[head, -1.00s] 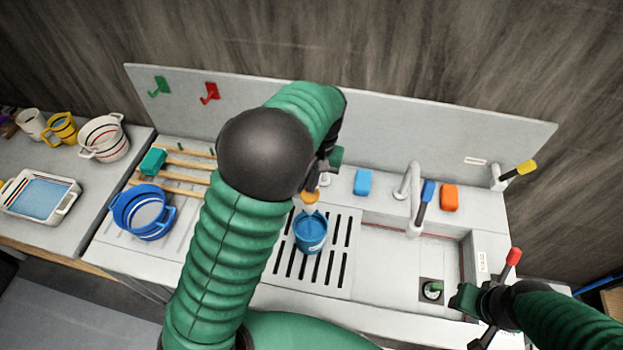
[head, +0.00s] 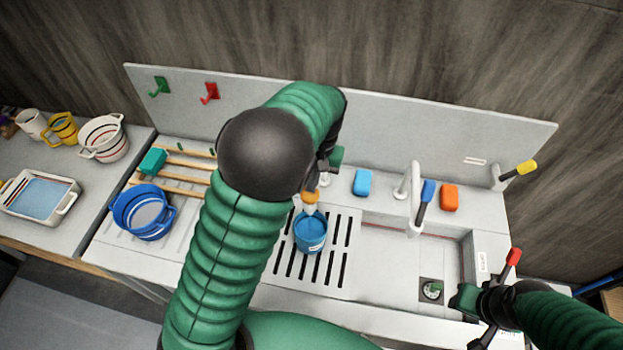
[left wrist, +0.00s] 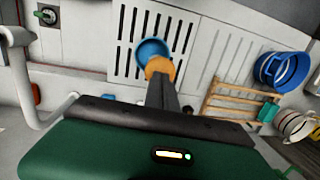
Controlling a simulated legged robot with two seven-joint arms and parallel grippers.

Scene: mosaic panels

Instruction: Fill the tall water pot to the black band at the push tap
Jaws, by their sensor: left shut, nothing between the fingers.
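A blue pot (head: 311,236) stands upright on the slotted drain plate, with blue water visible inside. No black band can be made out. An orange and white tap piece (head: 310,198) is right above its rim; it also shows in the left wrist view (left wrist: 159,67). My left gripper (head: 322,175) is shut and empty, its dark fingertips at this orange piece. I cannot tell whether they press on it. The rest of the tap is mostly hidden by my arm. My right gripper (head: 474,318) is at the sink's front right; its jaw opening is unclear.
A swivel tap (head: 412,192) with a blue lever, a blue sponge (head: 362,183) and an orange sponge (head: 449,198) are behind the sink. A red-tipped lever (head: 513,257) is beside my right gripper. A blue two-handled pot (head: 142,212) is near the wooden rack (head: 178,178) at left.

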